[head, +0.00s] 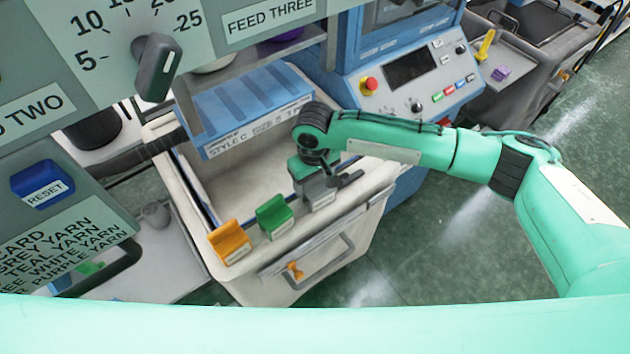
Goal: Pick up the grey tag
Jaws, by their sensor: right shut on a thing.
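The grey tag (319,196) is at the right end of a row of tags on the front rim of the white bin (355,205). My right gripper (330,181) comes down over it from above and is shut on it. The gripper hides the tag's upper part. I cannot tell whether the tag still touches the rim. A green tag (274,216) and an orange tag (230,242) sit to its left on the same rim. My left gripper is not in view.
A blue console (410,75) with a red button (370,85) is behind my right arm. A grey panel with a dial (157,65) and blue reset button (42,183) fills the left. Green floor is open at right.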

